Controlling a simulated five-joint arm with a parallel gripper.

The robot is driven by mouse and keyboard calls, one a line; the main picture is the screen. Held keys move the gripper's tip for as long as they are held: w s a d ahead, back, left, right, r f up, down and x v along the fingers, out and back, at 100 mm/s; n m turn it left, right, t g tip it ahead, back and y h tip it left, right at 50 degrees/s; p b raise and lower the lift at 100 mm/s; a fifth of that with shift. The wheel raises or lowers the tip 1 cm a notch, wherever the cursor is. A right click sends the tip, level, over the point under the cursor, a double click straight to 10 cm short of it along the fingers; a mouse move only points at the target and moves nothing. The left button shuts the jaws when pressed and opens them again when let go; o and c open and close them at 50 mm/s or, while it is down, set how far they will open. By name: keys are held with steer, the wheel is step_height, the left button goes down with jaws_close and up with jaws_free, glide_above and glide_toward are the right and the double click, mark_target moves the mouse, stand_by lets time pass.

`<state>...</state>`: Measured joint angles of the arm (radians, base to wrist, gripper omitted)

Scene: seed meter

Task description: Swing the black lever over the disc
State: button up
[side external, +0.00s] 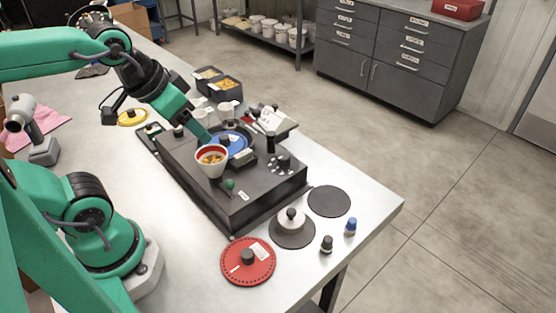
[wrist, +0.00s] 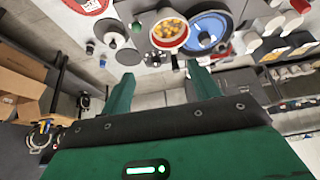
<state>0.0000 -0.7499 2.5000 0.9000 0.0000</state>
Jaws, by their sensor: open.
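The seed meter (side external: 240,208) is a dark box on the bench, with a blue disc (side external: 238,143) on its top. The disc also shows in the wrist view (wrist: 218,20), with a dark knob near its middle. I cannot clearly pick out the black lever among the dark parts around the disc. A red-rimmed white cup (side external: 211,166) of orange seeds stands on the box beside the disc. My gripper (side external: 206,139) is low behind the cup, at the disc's left edge. In the wrist view my gripper (wrist: 160,69) is open, with nothing between its fingers.
A red disc (side external: 248,268), a white hub on a black disc (side external: 291,232) and a plain black disc (side external: 330,201) lie at the near end. Black (side external: 327,244) and blue (side external: 350,226) knobs stand beside them. Dark bins (side external: 224,88) stand behind the meter.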

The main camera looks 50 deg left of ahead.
stand_by(0.3)
steer(key=c, duration=0.4)
steer(key=w+a+r+n+g, duration=0.1)
steer(key=w+a+g, duration=0.1)
steer(key=w, duration=0.4)
steer(key=w+a+r+n+g, duration=0.1)
steer(key=w+a+r, duration=0.1)
steer(key=w, duration=0.4)
steer(key=w+a+f+g, duration=0.1)
steer(key=w+a, duration=0.1)
steer(key=w, duration=0.1)
steer(key=w+a+f+n, duration=0.1)
steer(key=w+f, duration=0.1)
steer(key=w, duration=0.2)
steer(key=w+a+f+n+g, duration=0.1)
steer(key=w+a+f, duration=0.1)
steer(key=w, duration=0.2)
steer(key=shift+a+g, duration=0.3)
steer(key=shift+f, duration=3.9)
